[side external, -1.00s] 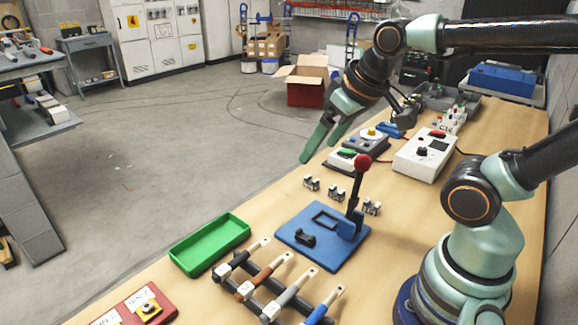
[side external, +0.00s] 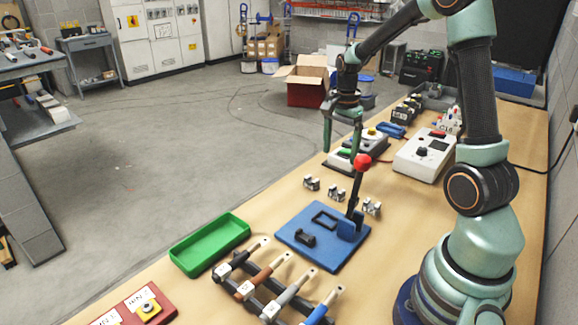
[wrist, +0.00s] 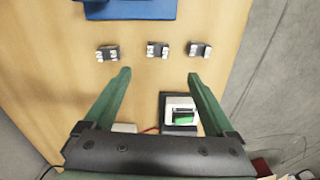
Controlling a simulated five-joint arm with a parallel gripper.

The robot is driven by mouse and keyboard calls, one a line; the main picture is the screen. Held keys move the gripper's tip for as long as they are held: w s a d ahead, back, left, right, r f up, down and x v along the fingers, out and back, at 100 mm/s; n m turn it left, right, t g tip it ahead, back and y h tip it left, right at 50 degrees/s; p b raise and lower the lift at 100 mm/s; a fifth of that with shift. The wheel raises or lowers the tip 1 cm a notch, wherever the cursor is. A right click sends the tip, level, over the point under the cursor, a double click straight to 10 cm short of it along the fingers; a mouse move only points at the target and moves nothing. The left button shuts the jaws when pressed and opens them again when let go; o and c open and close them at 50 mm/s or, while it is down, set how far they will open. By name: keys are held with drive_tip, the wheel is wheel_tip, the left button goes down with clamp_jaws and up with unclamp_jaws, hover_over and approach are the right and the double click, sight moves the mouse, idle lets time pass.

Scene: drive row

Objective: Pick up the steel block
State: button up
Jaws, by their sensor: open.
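Three small grey metallic blocks lie in a row on the wooden bench: a left one (side external: 311,183), a middle one (side external: 336,193) and a right one (side external: 371,207). I cannot tell which of them the task calls the steel block. They also show in the wrist view as a left block (wrist: 107,53), a middle block (wrist: 157,49) and a right block (wrist: 199,50). My gripper (side external: 341,151) points down with green fingers apart and nothing between them, above the bench. In the wrist view my gripper (wrist: 159,75) has the blocks just beyond its fingertips.
A blue plate (side external: 335,250) with a red-knobbed lever (side external: 357,185) stands close to the blocks. A device with a green button (wrist: 182,115) lies below the fingers.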

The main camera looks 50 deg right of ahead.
sight(337, 192)
drive_tip(key=f, duration=1.2)
drive_tip(key=shift+s+f, duration=0.2)
drive_tip(key=shift+f, duration=0.05)
drive_tip(key=shift+c, duration=0.3)
clamp_jaws()
